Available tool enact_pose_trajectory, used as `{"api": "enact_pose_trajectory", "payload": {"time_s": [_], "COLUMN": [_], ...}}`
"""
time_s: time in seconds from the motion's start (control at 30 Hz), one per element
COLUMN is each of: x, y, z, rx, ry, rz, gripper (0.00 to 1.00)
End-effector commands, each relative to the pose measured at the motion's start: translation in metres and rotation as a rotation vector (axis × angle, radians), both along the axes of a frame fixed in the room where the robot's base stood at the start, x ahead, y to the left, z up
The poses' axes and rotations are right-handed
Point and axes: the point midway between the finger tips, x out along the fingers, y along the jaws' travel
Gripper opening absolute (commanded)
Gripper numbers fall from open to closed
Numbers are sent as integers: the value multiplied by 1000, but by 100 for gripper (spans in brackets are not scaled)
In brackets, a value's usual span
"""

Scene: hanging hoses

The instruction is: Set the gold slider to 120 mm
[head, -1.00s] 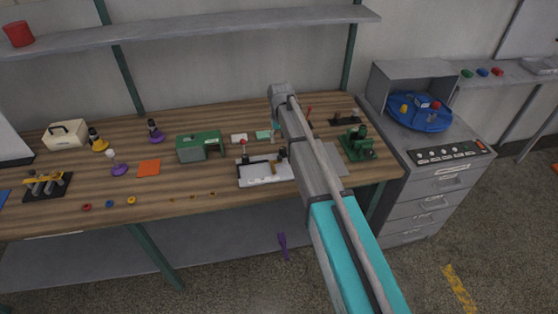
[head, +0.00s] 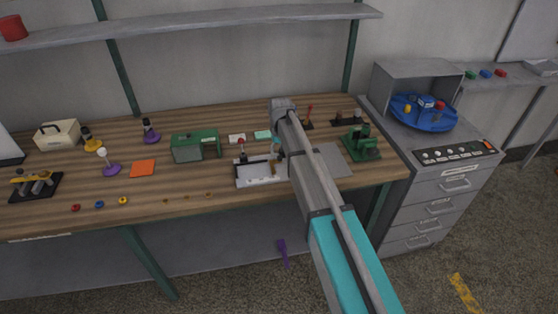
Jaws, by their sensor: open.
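The gold slider (head: 274,169) is a small gold piece on a white plate fixture (head: 252,181) on the wooden bench, in the head view. It stands near the plate's right side, close to my arm. Any scale marks are too small to read. My gripper (head: 276,153) shows only in small part, beside the arm's far end and above the back right of the fixture. It is open. My forearm hides its right side and the fixture's right edge. I cannot tell whether the gripper touches the slider.
A red-topped post (head: 241,145) stands at the fixture's back left. A green box (head: 192,147) is left of it, and a green machine (head: 361,144) stands to the right beyond a grey plate (head: 329,161). Small rings (head: 123,200) lie along the front edge. Bare wood lies between.

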Motion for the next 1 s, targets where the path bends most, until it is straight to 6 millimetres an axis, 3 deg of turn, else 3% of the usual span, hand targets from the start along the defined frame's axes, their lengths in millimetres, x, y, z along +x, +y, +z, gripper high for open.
{"api": "enact_pose_trajectory", "payload": {"time_s": [0.3,0.77,0.8,1.0], "x": [0,0,0,0], "y": [0,0,0,0], "z": [-20,-22,-22,-22], "rx": [0,0,0,0], "ry": [0,0,0,0], "rz": [0,0,0,0], "gripper": [60,60,58,21]}}
